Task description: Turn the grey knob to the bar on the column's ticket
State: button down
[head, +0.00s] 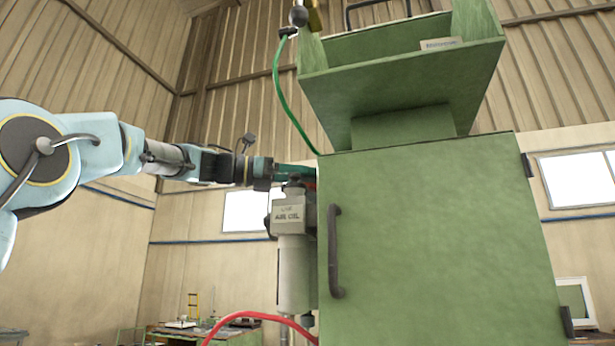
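My gripper (300,172) is at the end of the pale blue arm reaching in from the left. It is just above the air unit (293,265), beside the green cabinet's upper left corner. Its teal fingers are seen from the side, so I cannot tell whether they are open or shut. A dark, small knob-like top (293,183) shows on the unit under the fingers; I cannot tell whether they touch it or whether it is the grey knob. The unit bears a plate (288,214) reading roughly "LINE AIR OIL". I cannot make out a column's ticket or a bar value.
The green cabinet (430,240) with a dark handle (335,252) fills the right. A green tray (400,55) with a small unreadable label (441,44) sits above it. A green hose (282,95) hangs close above my gripper; a red hose (262,316) curves below.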

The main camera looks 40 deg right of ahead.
jog(key=shift+r+m+g+y, duration=0.2)
jog(key=shift+m+g+y, duration=1)
jog(key=shift+g, duration=0.6)
jog(key=shift+m, duration=0.4)
jog(key=shift+f+g, duration=0.1)
jog(key=shift+g, duration=0.2)
jog(key=shift+c, duration=1.3)
grip_release()
jog(key=v, duration=1.1)
jog(key=shift+d, duration=0.1)
